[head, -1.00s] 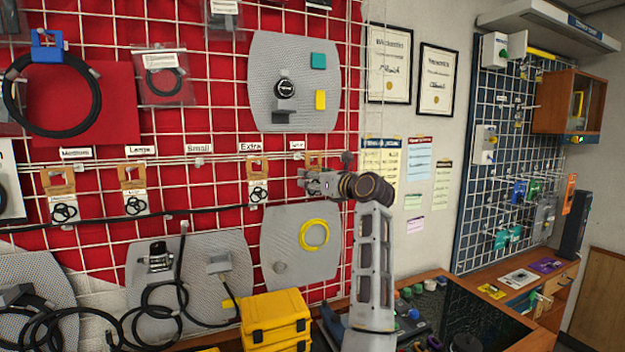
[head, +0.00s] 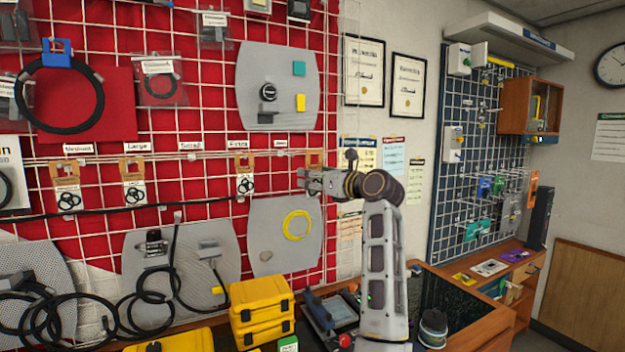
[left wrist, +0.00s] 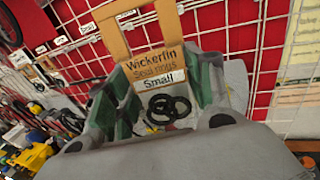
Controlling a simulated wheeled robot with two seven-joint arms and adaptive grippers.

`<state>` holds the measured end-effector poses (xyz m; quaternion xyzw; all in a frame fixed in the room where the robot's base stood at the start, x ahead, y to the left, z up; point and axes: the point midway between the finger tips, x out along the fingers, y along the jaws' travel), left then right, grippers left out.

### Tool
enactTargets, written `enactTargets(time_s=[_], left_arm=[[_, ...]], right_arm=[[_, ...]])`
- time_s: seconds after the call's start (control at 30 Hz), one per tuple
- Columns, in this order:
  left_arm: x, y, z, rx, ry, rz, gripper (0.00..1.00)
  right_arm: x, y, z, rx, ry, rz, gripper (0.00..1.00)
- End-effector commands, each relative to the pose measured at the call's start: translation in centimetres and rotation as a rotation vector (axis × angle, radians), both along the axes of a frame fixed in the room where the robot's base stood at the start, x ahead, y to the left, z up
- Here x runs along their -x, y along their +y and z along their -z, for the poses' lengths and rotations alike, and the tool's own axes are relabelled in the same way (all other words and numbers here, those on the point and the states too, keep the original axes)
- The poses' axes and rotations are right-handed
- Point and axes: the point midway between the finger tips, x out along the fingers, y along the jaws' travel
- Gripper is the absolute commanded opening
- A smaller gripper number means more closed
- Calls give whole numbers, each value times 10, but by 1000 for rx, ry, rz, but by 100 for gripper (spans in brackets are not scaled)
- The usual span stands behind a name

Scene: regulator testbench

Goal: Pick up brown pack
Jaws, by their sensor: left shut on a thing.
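A brown pack (left wrist: 158,72) fills the middle of the left wrist view. Its card reads "Wickerlin Seal rings Small", with black rings below the lettering and a brown hanger loop above. My left gripper (left wrist: 168,95) is shut on it, with a finger on each side. In the head view the left gripper (head: 308,182) is in front of the right edge of the red grid wall. Other brown packs hang farther left (head: 67,178), (head: 133,180), (head: 243,170). My right gripper is not in view.
The grid wall holds grey panels (head: 252,85), a yellow ring (head: 297,225) and black cables (head: 65,310). Yellow cases (head: 262,300) stand below. A wooden bench (head: 495,318) runs along the right. White wall with framed certificates (head: 408,85) lies right of the gripper.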

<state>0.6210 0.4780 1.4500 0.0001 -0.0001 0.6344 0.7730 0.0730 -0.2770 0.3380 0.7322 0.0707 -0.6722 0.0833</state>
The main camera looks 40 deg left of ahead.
Motion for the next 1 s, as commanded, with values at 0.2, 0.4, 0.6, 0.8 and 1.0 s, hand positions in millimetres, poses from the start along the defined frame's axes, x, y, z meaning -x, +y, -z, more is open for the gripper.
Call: enactTargets(time_s=[0.2,0.4,0.6,0.8,1.0], left_arm=[[1,-2,0,0,0,-1,36],[1,-2,-1,-1,0,-1,36],[1,-2,0,-1,0,-1,36],[1,-2,0,-1,0,-1,36],[1,-2,0,-1,0,-1,36]], right_arm=[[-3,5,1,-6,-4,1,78],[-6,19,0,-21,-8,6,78],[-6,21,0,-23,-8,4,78],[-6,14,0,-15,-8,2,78],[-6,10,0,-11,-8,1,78]])
